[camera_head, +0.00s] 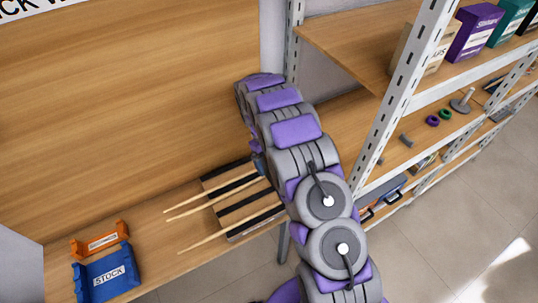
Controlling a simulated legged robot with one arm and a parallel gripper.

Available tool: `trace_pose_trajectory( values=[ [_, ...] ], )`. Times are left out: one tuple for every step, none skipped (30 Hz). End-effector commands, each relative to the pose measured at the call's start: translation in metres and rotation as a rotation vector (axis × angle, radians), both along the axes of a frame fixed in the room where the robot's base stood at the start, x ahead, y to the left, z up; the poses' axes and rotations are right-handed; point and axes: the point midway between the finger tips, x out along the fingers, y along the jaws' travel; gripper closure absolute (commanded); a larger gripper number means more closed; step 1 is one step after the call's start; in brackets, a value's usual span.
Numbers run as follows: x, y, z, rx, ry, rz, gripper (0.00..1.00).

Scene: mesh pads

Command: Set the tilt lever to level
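I cannot make out a tilt lever in the head view. A low slatted stand (214,182) with dark and light strips sits on the wooden bench, partly hidden behind my arm. Several thin pale wooden rods (205,231) stick out from it to the left. My arm rises from the bottom, bends over beside the stand and turns down at its far end. My gripper is hidden behind the arm links, so neither its fingers nor any contact show.
A blue STOCK bin (120,288) and an orange bin (97,243) sit at the bench's left end. A metal shelf unit (397,100) with boxes and small parts stands close on the right. A wooden back panel (130,110) rises behind the bench.

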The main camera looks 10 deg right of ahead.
Motion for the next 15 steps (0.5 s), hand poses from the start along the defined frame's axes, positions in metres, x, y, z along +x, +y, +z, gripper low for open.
trace_pose_trajectory(
  values=[
    [-0.006, 0.0, 0.003, 0.0, 0.001, 0.0, 0.04],
    [-0.01, 0.0, 0.003, -0.001, 0.002, 0.0, 0.04],
    [-0.015, -0.001, 0.003, -0.001, 0.001, 0.001, 0.04],
    [-0.018, -0.001, 0.003, -0.001, 0.0, 0.0, 0.04],
    [-0.021, -0.001, 0.003, -0.001, 0.0, 0.0, 0.04],
    [-0.027, -0.001, 0.004, -0.001, 0.002, 0.001, 0.04],
    [-0.031, -0.001, 0.004, -0.002, 0.004, 0.001, 0.04],
    [-0.035, -0.001, 0.004, -0.002, 0.004, 0.001, 0.04],
    [-0.039, -0.001, 0.005, -0.001, 0.001, 0.001, 0.04],
    [-0.042, -0.001, 0.006, -0.001, -0.003, 0.001, 0.04],
    [-0.046, -0.001, 0.006, -0.001, -0.003, 0.001, 0.04],
    [-0.052, -0.002, 0.006, -0.001, 0.002, 0.0, 0.04],
    [-0.057, -0.002, 0.006, -0.001, 0.003, 0.0, 0.04],
    [-0.06, -0.002, 0.007, -0.001, 0.003, 0.0, 0.04],
    [-0.065, -0.002, 0.007, 0.0, 0.001, 0.0, 0.04]
  ],
)
